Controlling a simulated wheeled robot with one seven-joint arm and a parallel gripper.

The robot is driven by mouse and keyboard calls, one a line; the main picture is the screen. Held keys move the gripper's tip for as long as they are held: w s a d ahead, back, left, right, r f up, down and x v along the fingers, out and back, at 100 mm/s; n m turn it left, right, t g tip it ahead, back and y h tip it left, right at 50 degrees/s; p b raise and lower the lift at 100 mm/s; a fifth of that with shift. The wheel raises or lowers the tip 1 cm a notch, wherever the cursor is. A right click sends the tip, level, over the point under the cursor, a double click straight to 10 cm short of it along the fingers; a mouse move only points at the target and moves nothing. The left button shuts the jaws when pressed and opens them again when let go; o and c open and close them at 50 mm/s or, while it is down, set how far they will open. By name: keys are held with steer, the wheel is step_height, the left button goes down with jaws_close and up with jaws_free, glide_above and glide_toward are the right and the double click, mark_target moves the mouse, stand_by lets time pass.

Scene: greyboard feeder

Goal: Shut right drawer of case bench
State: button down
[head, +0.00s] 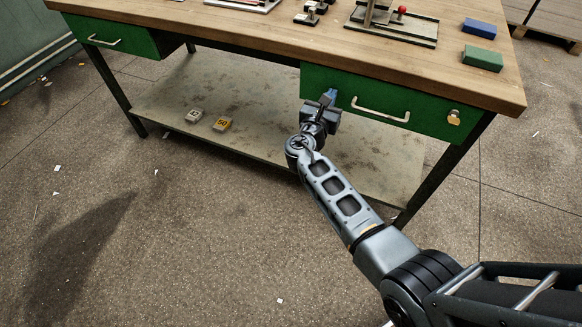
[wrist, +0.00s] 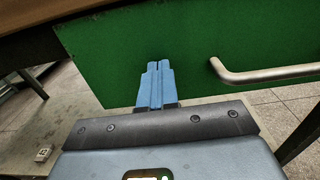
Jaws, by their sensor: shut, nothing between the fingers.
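The case bench (head: 250,40) has a wooden top and two green drawers. The right drawer (head: 440,113) has a silver bar handle (head: 380,110) and a brass-coloured lock at its right end. Its front looks about level with the bench's front edge. My gripper (head: 330,95) is shut and empty at the left part of this drawer front. In the wrist view, the blue fingers (wrist: 155,80) are together against or just before the green front (wrist: 190,40), left of the handle (wrist: 265,75). I cannot tell whether they touch it.
The left drawer (head: 115,38) is at the far left. Two small blocks (head: 222,124) lie on the lower shelf (head: 270,130). Blue and green boxes (head: 482,59) and fixtures stand on the benchtop. The floor in front is mostly clear, with small scraps.

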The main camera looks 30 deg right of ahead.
steer(key=v, duration=0.8)
steer(key=s+a+f+m+y+p, duration=0.35)
steer(key=s+f+y, duration=0.4)
steer(key=s, duration=0.65)
steer(key=s+a+m+y, duration=0.35)
steer(key=s+m, duration=0.25)
steer(key=s, duration=0.7)
steer(key=s+a+r+m+t+y+p, duration=0.25)
steer(key=s+a+r+m, duration=0.35)
steer(key=s+r, duration=0.4)
steer(key=s+r+m+t, duration=0.1)
steer(key=s+r+m, duration=0.2)
steer(key=r+m, duration=0.2)
steer(key=s+r+m+t+y, duration=0.1)
steer(key=s+r+m, duration=0.2)
steer(key=r, duration=0.8)
steer(key=shift+s+r+m, duration=0.25)
steer(key=shift+s+m, duration=0.1)
steer(key=shift+m, duration=0.5)
